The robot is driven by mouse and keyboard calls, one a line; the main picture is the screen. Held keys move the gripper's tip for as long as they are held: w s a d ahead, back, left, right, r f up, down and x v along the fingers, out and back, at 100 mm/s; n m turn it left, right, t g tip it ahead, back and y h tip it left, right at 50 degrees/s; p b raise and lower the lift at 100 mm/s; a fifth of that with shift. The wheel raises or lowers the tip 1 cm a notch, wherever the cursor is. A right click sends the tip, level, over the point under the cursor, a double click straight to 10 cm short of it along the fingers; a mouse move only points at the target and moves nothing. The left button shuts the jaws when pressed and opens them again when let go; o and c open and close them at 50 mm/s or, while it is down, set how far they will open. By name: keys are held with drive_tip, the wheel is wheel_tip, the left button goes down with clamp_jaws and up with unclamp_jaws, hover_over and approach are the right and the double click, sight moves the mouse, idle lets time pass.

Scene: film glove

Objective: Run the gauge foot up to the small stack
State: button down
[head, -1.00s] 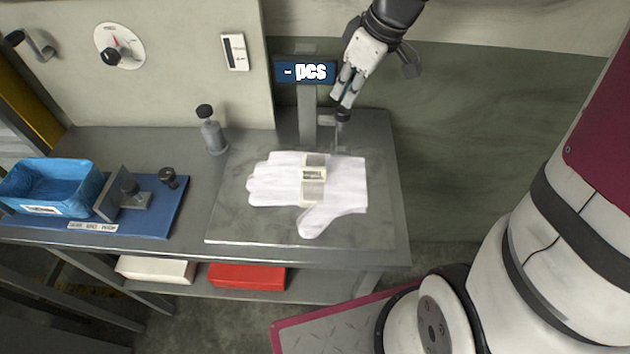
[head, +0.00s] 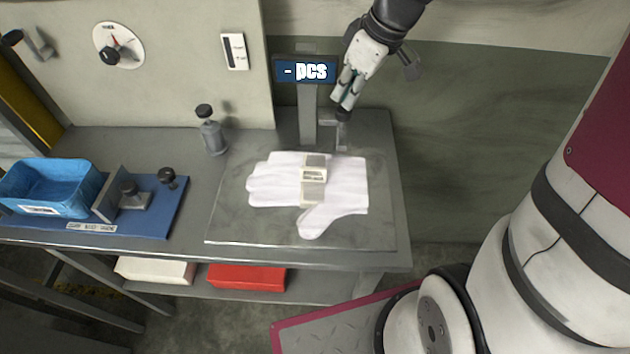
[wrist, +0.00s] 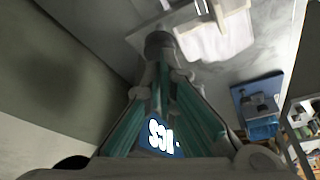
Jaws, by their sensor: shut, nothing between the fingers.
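White gloves (head: 275,185) lie flat in a small stack on the grey plate (head: 228,222), with a paper band (head: 313,175) around the middle. They also show in the wrist view (wrist: 218,42). My gripper (head: 342,106) is shut and empty, pointing down behind the stack. Just below its fingertips is a slim grey upright piece (head: 342,136), apparently with a dark top. In the wrist view a dark round end (wrist: 158,40) sits at the fingertips; I cannot tell if they touch.
A display (head: 305,71) reading "- pcs" stands on a post close left of my gripper. A blue bin (head: 50,190) is at the left and a grey bottle (head: 213,135) stands left of the plate. White and red boxes (head: 246,277) lie on the lower shelf.

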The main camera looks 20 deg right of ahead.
sight(344, 109)
drive_tip(key=shift+f+b, duration=0.4)
drive_tip(key=shift+f, duration=0.6)
drive_tip(key=shift+f+b, duration=0.3)
drive_tip(key=shift+b, duration=0.2)
drive_tip(key=shift+f, duration=0.35)
drive_tip(key=shift+f+b, duration=0.7)
drive_tip(key=shift+b, duration=0.1)
drive_tip(key=shift+f+b, duration=0.3)
drive_tip(key=shift+f, duration=0.35)
drive_tip(key=shift+s+f+b, duration=0.25)
drive_tip(key=shift+f+b, duration=0.25)
drive_tip(key=shift+b, duration=0.2)
drive_tip(key=shift+s+f+b, duration=0.25)
drive_tip(key=shift+f+b, duration=0.2)
drive_tip(key=shift+b, duration=0.25)
